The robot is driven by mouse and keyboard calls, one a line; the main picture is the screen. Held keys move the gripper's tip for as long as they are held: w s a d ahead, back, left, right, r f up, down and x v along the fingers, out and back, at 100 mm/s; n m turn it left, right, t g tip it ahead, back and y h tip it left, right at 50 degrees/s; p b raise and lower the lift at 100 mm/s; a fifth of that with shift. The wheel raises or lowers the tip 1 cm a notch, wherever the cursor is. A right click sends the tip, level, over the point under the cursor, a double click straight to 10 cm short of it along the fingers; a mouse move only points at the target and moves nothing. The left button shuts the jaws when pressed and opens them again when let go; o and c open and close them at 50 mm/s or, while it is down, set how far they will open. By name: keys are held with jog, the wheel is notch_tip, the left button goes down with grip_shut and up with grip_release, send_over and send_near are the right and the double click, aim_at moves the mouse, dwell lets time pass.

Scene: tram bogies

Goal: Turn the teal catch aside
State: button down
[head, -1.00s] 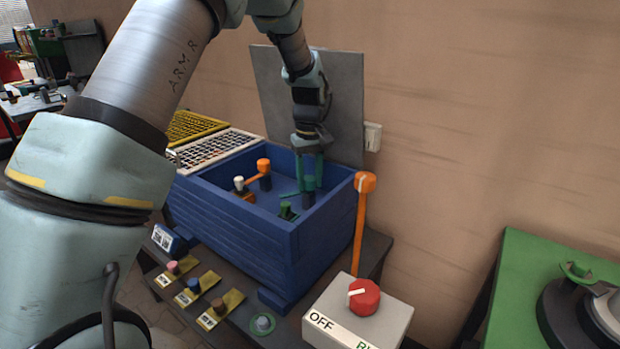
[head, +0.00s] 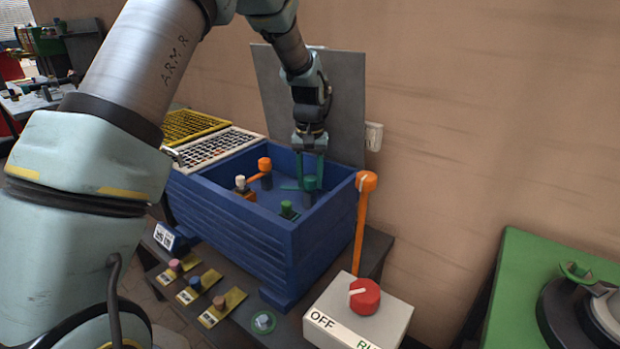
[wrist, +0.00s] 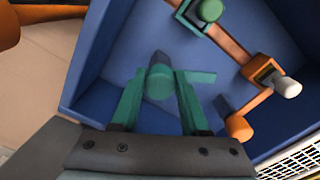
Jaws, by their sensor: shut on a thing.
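The teal catch (head: 310,183) is inside the blue box (head: 225,221), near its back right. It has a round knob on top and a flat arm. In the wrist view the teal catch (wrist: 159,82) has its arm pointing right; in the head view the arm points left. My gripper (head: 310,172) is over it from above, with one teal finger on each side of the knob. In the wrist view my gripper (wrist: 158,85) is shut on the catch, though contact at the fingertips is hard to make out.
In the box are a green knob (head: 287,207), a white-topped knob (head: 240,183) and an orange lever (head: 264,165). An orange post (head: 360,230) stands outside the right wall. A grey panel (head: 345,100) rises behind. A red switch (head: 364,296) sits at the front right.

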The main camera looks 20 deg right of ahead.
aim_at(310, 178)
jog(key=shift+c, duration=2)
grip_release()
notch_tip(310, 178, up, 11)
jog(key=b, duration=0.2)
jog(key=shift+f, duration=0.1)
